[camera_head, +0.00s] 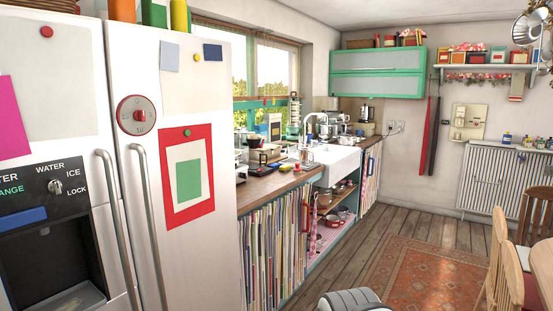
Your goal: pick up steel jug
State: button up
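I cannot pick out the steel jug for sure. Shiny metal ware (331,127) stands at the far end of the wooden counter (262,187), beyond the white sink (333,161). A small greyish, jug-like vessel (307,157) stands on the counter just left of the sink, too small to identify. My gripper is not visible. Only a rounded white and grey part, which seems to be my own, shows at the bottom edge.
A white fridge (222,159) fills the left side. Shelves with pans (335,214) and striped curtains (275,250) are under the counter. Wooden chairs (507,262) and a table stand at right. The rug (425,272) and floor between are clear.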

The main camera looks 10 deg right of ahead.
aim_at(303, 153)
jog(key=z, duration=0.45)
jog(key=i, duration=1)
jog(key=z, duration=0.9)
jog(key=i, duration=3.15)
jog(key=u, duration=0.75)
jog(key=i, duration=0.85)
jog(key=u, duration=0.4)
jog(key=k, duration=0.65)
jog(key=u, duration=0.25)
jog(key=i, duration=0.65)
jog(key=z, duration=0.15)
